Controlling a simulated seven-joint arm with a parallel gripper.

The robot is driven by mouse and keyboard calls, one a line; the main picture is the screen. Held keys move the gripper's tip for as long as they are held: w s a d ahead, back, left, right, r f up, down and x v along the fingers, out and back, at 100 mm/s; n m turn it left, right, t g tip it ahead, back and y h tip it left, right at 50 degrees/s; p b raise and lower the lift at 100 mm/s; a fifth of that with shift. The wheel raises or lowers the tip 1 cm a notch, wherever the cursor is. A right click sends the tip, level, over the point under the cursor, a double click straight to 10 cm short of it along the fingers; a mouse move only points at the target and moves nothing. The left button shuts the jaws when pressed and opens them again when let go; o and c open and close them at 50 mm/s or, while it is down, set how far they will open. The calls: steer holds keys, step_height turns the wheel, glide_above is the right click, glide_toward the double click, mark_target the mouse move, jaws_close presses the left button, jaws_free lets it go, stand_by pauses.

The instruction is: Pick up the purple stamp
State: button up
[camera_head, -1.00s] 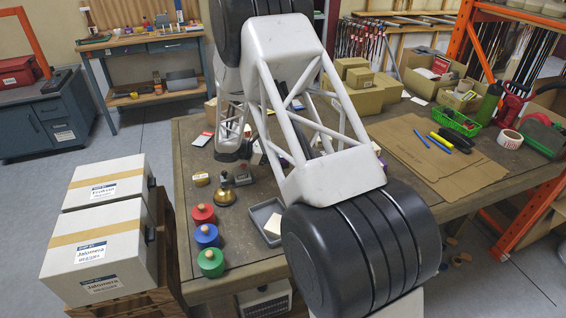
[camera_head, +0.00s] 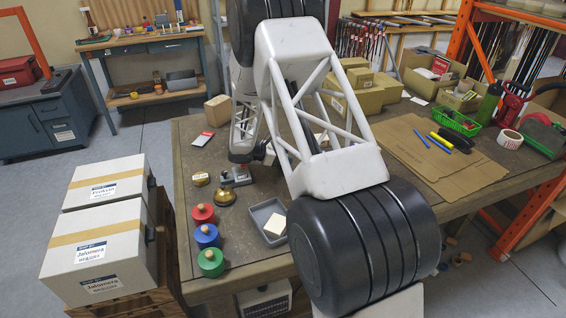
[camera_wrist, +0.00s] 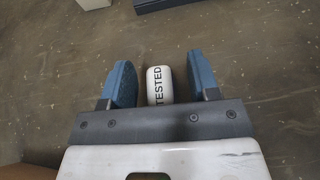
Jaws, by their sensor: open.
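In the wrist view my gripper (camera_wrist: 161,72) has its two blue fingers apart. A white, rounded piece marked "TESTED" (camera_wrist: 158,88) is between the fingers, with a visible gap on each side. It may be the top of a stamp, but no purple shows on it. I cannot make out a purple stamp in the head view. My arm covers much of the middle of the table there, and I cannot make out my gripper's fingers.
The wooden table (camera_head: 195,160) bears a grey tray (camera_head: 267,233), red (camera_head: 203,214), blue (camera_head: 207,235) and green (camera_head: 210,262) knobbed discs, and a brass piece (camera_head: 224,196). Boxes stand at the back. In the wrist view a dark blue edge (camera_wrist: 165,4) lies at the top.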

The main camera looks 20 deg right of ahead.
steer(key=shift+c, duration=0.3)
steer(key=c, duration=0.9)
steer(key=shift+c, duration=0.2)
steer(key=shift+r, duration=0.1)
steer(key=shift+r, duration=1.65)
steer(key=s+a+r, duration=0.1)
steer(key=s+a, duration=0.1)
steer(key=s, duration=1.3)
steer(key=shift+s+a+r, duration=0.25)
steer(key=shift+s, duration=0.1)
